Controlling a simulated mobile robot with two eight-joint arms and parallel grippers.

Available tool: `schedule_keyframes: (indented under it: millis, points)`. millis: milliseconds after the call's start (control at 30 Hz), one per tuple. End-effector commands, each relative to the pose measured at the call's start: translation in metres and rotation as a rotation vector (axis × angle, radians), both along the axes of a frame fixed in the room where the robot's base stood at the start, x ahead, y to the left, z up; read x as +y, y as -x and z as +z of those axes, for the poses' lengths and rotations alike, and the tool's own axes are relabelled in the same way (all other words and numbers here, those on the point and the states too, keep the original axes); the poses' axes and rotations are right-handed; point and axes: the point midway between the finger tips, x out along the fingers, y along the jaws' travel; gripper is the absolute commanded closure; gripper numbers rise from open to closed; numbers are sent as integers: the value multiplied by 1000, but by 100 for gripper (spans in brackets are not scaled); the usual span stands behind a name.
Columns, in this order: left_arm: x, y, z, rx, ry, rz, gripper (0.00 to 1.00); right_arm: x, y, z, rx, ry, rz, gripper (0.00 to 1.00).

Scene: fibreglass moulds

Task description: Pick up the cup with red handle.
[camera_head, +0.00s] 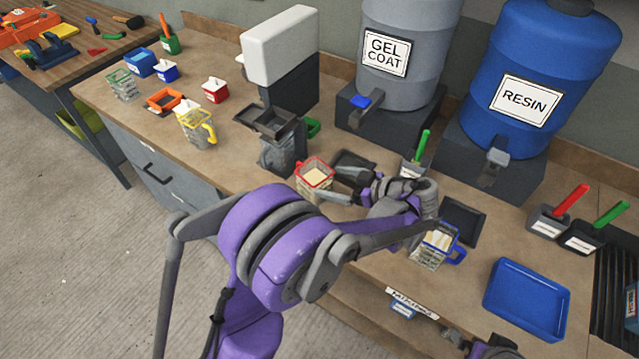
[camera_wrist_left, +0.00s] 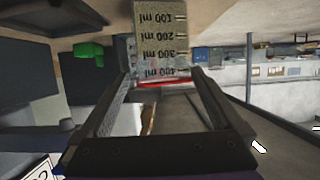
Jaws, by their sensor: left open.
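A clear measuring cup with a red rim (camera_head: 314,176) stands on the wooden bench and holds something cream-coloured. Its handle is not clearly visible. My left gripper (camera_head: 338,184) is open at the cup's right side, with its fingers pointing at it. In the left wrist view, which is upside down, the cup's marked wall (camera_wrist_left: 162,40) and red rim lie at the gap between the fingertips of the left gripper (camera_wrist_left: 162,76). I cannot tell whether the fingers touch it. Part of my right arm's end (camera_head: 490,349) shows at the bottom edge; its jaws are unclear.
A dark dispenser (camera_head: 278,150) stands close behind the cup. A blue-handled cup (camera_head: 434,246), blue tray (camera_head: 527,298) and yellow-handled cup (camera_head: 197,128) are on the bench. Gel coat (camera_head: 405,50) and resin (camera_head: 540,75) drums stand at the back.

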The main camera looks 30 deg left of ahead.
Motion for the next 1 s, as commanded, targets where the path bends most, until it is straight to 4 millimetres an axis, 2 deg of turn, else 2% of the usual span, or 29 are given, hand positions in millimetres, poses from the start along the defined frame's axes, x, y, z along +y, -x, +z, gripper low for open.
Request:
schedule_keyframes:
  millis: [100, 367, 500, 600, 933, 1000]
  points:
    - [17, -2, -6, -1, 0, 3, 0, 0, -1, 3, -2, 0, 0, 0]
    - [38, -3, -9, -1, 1, 2, 0, 0, -4, 8, -7, 0, 0, 0]
    - [61, -4, -9, -2, 1, 2, 0, 0, -7, 16, -13, 0, 0, 0]
    - [72, -4, -16, 0, 1, 1, 0, 0, -7, 16, -13, 0, 0, 0]
    - [78, -5, -20, 1, 2, 0, 0, 0, -7, 16, -13, 0, 0, 0]
    - [78, -4, -20, 1, 2, 0, 13, 0, -7, 16, -13, 0, 0, 0]
